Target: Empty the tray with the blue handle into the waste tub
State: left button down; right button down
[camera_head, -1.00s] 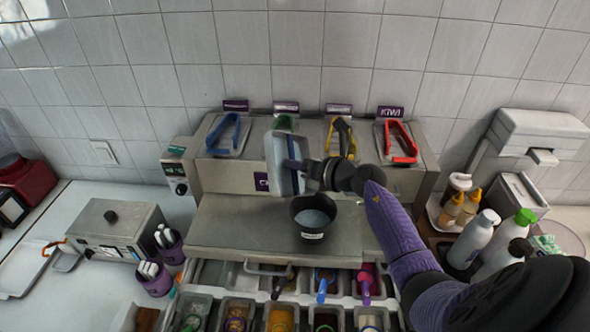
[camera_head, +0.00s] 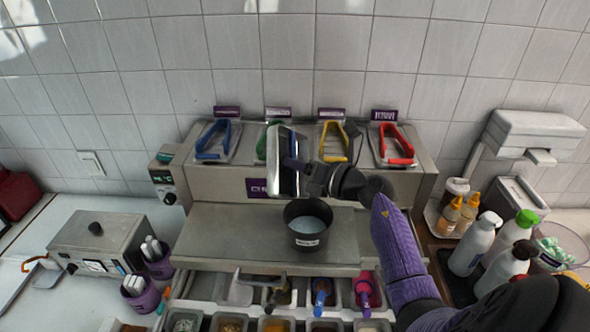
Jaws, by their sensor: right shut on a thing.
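My right gripper (camera_head: 302,176) is shut on a silver rectangular tray (camera_head: 285,146), held steeply tilted above the counter in the middle. I cannot make out a handle colour on it. A black round tub (camera_head: 307,237) with a pale label stands on the steel shelf just below the gripper; something pale shows inside it. Its label is too small to read. A blue handle (camera_head: 213,140) lies on a metal tray at the left of the back unit. The held tray partly hides a green handle behind it. My left gripper is not in view.
Yellow (camera_head: 333,142) and red (camera_head: 396,143) handles lie along the back unit. Topping bins with scoops (camera_head: 321,291) are below the shelf (camera_head: 215,235). Bottles (camera_head: 473,243) stand at the right; a steel box (camera_head: 105,245) and purple cups are at the left. The shelf left of the tub is clear.

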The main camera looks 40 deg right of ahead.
aim_at(283, 168)
jog(key=shift+s+d+t+b, duration=0.1)
jog(key=shift+s+t+b, duration=0.05)
jog(key=shift+t+b, duration=0.2)
jog(key=shift+r+p, duration=0.15)
jog(key=shift+p, duration=0.35)
jog(key=shift+w+a+f+n+g+h+p, duration=0.15)
jog(key=shift+w+a+f+g+h+p, duration=0.2)
jog(key=shift+g+p, duration=0.65)
jog(key=shift+w+a+n+g+h+p, duration=0.15)
jog(key=shift+w+g+p, duration=0.25)
jog(key=shift+p, duration=1.05)
jog(key=shift+w+a+f+n+g+h+p, duration=0.2)
jog(key=shift+w+f+g+p, duration=0.3)
jog(key=shift+p, duration=0.75)
jog(key=shift+w+a+f+n+g+h+p, duration=0.1)
jog(key=shift+w+a+g+h+p, duration=0.1)
jog(key=shift+g+p, duration=0.75)
jog(key=shift+w+a+f+p, duration=0.1)
jog(key=shift+w+f+p, duration=0.1)
jog(key=shift+p, duration=0.45)
jog(key=shift+w+a+f+n+g+h+b, duration=0.2)
jog(key=shift+w+f+g+h+b, duration=0.3)
jog(key=shift+g, duration=0.65)
jog(key=shift+w+a+f+n+g+h+b, duration=0.1)
jog(key=shift+a+f+n+g+h+b, duration=0.15)
jog(key=shift+f+g+h, duration=0.6)
jog(key=shift+w+a+f+n+g+h+b, duration=0.15)
jog(key=shift+w+f+g+h+b, duration=0.4)
jog(key=shift+g, duration=0.85)
